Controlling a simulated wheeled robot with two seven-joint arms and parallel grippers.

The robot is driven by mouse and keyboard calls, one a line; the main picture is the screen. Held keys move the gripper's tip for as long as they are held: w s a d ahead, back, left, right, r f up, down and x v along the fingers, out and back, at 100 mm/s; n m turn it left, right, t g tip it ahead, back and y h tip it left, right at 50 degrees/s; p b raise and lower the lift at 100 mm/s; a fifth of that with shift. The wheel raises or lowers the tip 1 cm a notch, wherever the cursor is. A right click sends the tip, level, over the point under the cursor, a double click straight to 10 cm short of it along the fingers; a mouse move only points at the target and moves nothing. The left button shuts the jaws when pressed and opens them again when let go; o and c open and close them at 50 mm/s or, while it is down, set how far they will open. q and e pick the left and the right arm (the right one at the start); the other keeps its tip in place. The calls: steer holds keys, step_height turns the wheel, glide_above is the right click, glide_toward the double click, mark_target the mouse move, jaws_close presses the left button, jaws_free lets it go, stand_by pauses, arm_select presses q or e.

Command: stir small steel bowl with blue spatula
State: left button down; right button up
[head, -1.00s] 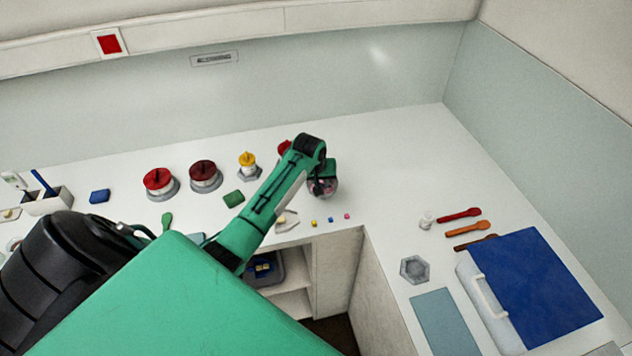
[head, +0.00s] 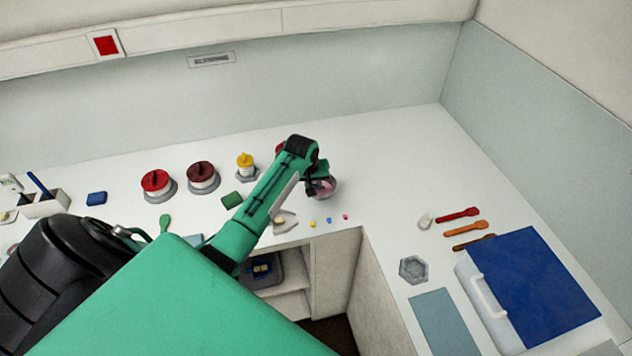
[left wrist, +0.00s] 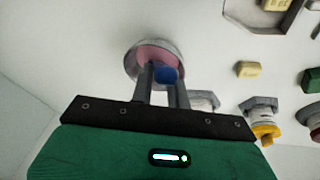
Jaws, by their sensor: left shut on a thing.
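The small steel bowl (head: 331,190) stands on the white counter just beyond the end of my left arm, partly hidden by it. In the left wrist view the bowl (left wrist: 134,62) is round and holds something pink (left wrist: 150,52). My left gripper (left wrist: 163,88) is shut on the blue spatula (left wrist: 166,75); a round blue part of it shows between the fingers, over the pink contents. The spatula's lower end is hidden, so I cannot tell how deep it is. In the head view my left gripper (head: 316,187) is at the bowl. My right gripper is not in view.
Small coloured cubes lie near the counter's front edge. Red (head: 458,215) and orange spoons (head: 467,228) and a blue-lidded box (head: 535,285) are at the right. Counter behind the bowl is clear.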

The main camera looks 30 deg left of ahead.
arm_select(q)
steer(key=shift+w+d, duration=0.1)
steer(key=shift+w+r, duration=0.1)
steer(key=shift+r, duration=3.9)
